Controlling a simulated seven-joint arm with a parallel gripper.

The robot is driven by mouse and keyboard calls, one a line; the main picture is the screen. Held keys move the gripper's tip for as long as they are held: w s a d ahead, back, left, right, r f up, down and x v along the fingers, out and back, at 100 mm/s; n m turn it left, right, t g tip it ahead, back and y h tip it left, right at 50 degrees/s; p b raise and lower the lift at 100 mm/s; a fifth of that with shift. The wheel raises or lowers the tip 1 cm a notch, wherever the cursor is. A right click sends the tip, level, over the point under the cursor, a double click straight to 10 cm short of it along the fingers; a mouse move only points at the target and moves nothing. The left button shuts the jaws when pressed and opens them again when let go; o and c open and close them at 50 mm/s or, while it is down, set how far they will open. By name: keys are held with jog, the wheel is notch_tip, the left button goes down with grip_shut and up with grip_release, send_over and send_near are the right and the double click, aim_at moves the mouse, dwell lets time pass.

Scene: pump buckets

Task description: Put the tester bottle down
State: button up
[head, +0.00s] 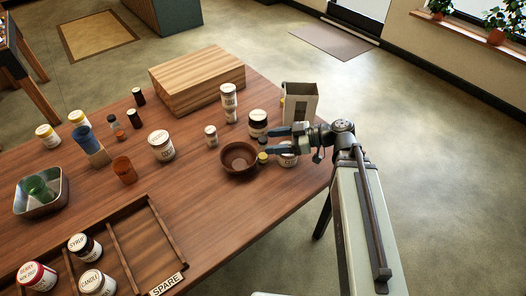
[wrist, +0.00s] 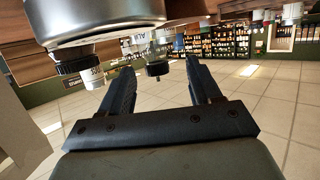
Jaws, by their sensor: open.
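My gripper (head: 272,141) is over the right side of the table, its two blue-grey fingers apart and pointing left. It also shows in the wrist view (wrist: 163,88), open, with neither finger touching anything I can see. In the wrist view, a small dark-capped bottle (wrist: 157,70) shows in the gap between the fingers, seemingly beyond them. No label reading "tester" is legible, so I cannot tell which bottle is the tester. A small yellow-topped item (head: 263,158) stands just below the fingers in the head view. A small white bottle (head: 211,135) stands left of the gripper.
A brown bowl (head: 228,170) and a dark-lidded jar (head: 258,120) are close to the gripper. An open box (head: 302,105) stands near the table's right edge. A wooden block (head: 200,78) and divided tray (head: 150,240) lie further left.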

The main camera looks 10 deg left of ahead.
aim_at(263, 139)
jog(key=shift+w+x, duration=0.1)
jog(key=shift+x, duration=0.95)
jog(key=shift+w+x, duration=0.15)
jog(key=shift+x, duration=0.9)
jog(key=shift+c, duration=0.4)
grip_shut()
